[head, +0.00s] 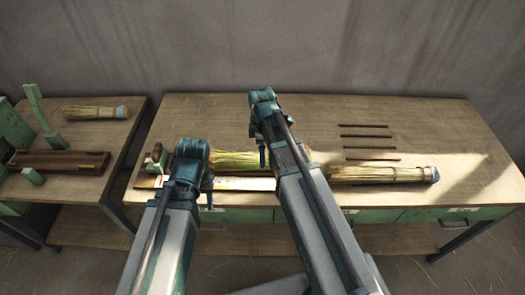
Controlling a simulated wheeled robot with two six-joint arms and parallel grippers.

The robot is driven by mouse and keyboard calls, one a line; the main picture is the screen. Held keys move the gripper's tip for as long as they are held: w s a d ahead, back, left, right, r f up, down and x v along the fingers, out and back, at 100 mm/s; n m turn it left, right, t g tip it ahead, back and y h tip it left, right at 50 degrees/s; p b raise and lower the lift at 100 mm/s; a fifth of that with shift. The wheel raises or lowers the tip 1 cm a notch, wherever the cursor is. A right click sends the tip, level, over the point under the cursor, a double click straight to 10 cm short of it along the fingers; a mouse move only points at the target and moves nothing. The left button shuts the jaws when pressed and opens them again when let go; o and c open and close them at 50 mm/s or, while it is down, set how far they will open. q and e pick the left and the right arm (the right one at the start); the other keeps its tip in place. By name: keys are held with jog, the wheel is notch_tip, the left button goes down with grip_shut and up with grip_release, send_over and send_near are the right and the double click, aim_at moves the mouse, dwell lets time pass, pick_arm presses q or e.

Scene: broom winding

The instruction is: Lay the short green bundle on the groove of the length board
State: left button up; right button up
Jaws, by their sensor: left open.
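The green bundle (233,160) lies lengthwise on the middle table. Both arms hide parts of it. The length board (245,184) shows as a pale strip along its front side, with a small green block at its left end. Whether the bundle rests in the groove cannot be seen. My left gripper (208,196) is open, pointing down at the left part of the board, in front of the bundle's left end. My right gripper (263,156) points down over the bundle's middle; its fingers are too small and covered to tell whether they hold it.
A straw bundle with a grey end (380,174) lies at the right of the table, with several thin dark rods (366,136) behind it. The left table holds another straw bundle (92,113), a dark wooden board (60,160) and green fixtures (42,115). The table's back left is clear.

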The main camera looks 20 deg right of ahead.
notch_tip(320, 180, up, 9)
jog(key=p, duration=0.8)
jog(key=shift+r, duration=0.15)
jog(key=s+a+m+h, duration=0.1)
jog(key=s+a+m, duration=0.9)
jog(key=s, duration=0.4)
jog(key=shift+s+a+m, duration=0.15)
jog(key=shift+a+m, duration=0.05)
jog(key=shift+m, duration=0.3)
jog(key=shift+d+r, duration=0.1)
